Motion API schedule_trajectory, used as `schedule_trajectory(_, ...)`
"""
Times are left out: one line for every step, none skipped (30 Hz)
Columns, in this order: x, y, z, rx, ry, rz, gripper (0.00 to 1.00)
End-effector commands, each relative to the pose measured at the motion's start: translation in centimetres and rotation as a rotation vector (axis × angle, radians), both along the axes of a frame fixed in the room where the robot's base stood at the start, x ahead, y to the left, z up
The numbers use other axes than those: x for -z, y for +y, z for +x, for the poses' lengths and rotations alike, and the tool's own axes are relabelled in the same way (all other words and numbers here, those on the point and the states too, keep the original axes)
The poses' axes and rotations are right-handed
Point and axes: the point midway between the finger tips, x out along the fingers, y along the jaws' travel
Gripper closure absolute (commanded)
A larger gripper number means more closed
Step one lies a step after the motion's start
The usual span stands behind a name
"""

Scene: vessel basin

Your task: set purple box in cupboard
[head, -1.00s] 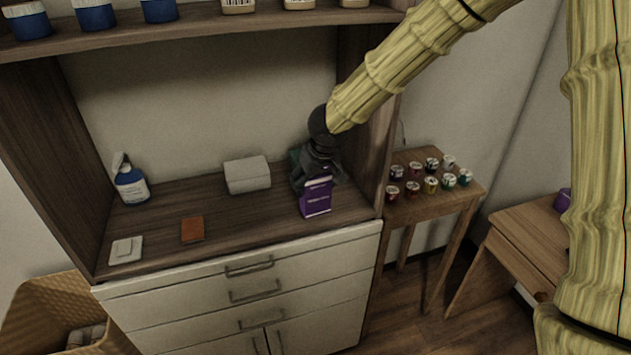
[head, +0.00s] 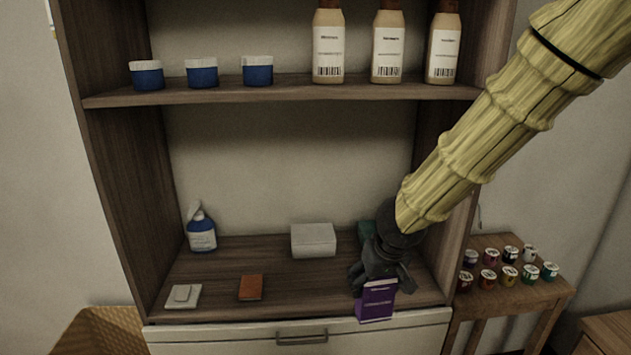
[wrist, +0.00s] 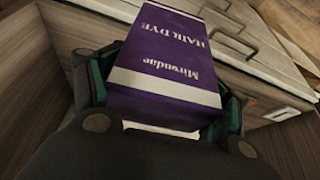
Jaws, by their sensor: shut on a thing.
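The purple box (head: 376,301), with white bands and lettering reading "HAIR DYE", is held in my gripper (head: 379,282). In the wrist view the purple box (wrist: 165,65) sits between the two fingers, which touch its sides. In the head view it is at the front right edge of the cupboard's counter (head: 215,275), overlapping the top of the drawer front; I cannot tell whether it touches the counter. The cupboard's upper shelf (head: 290,91) is above. My gripper hides part of a dark green object (head: 367,231) behind it.
On the counter are a white box (head: 313,241), a spray bottle (head: 201,232), a brown-orange block (head: 250,288) and a white flat item (head: 183,296). Three blue jars (head: 202,73) and three bottles (head: 388,45) line the shelf. A side table (head: 520,297) with several small cans stands right.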

Motion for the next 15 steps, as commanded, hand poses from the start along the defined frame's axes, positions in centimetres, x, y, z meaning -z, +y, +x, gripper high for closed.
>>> schedule_trajectory(0.4,0.0,-0.1,0.000,0.001,-0.003,0.55)
schedule_trajectory(0.6,0.0,-0.2,0.002,0.000,-0.005,0.55)
schedule_trajectory(1.0,0.0,-0.3,0.004,0.000,-0.005,0.55)
schedule_trajectory(1.2,0.0,-0.3,0.006,0.000,-0.005,0.55)
schedule_trajectory(1.6,0.1,-0.4,0.008,0.001,-0.006,0.55)
schedule_trajectory(2.0,0.0,-0.5,0.011,0.001,-0.006,0.55)
schedule_trajectory(2.3,0.0,-0.6,0.013,0.001,-0.006,0.55)
schedule_trajectory(2.6,0.0,-0.7,0.016,0.002,-0.005,0.55)
schedule_trajectory(3.0,0.1,-0.8,0.019,0.002,-0.005,0.55)
schedule_trajectory(3.4,0.0,-0.9,0.022,0.002,-0.006,0.55)
schedule_trajectory(3.6,0.0,-1.0,0.025,0.001,-0.005,0.55)
schedule_trajectory(4.1,0.0,-1.1,0.029,0.002,-0.006,0.55)
schedule_trajectory(4.4,0.0,-1.1,0.031,0.001,-0.006,0.55)
schedule_trajectory(4.8,-0.1,-1.2,0.037,0.001,-0.006,0.55)
schedule_trajectory(5.3,-0.1,-1.4,0.041,0.002,-0.006,0.55)
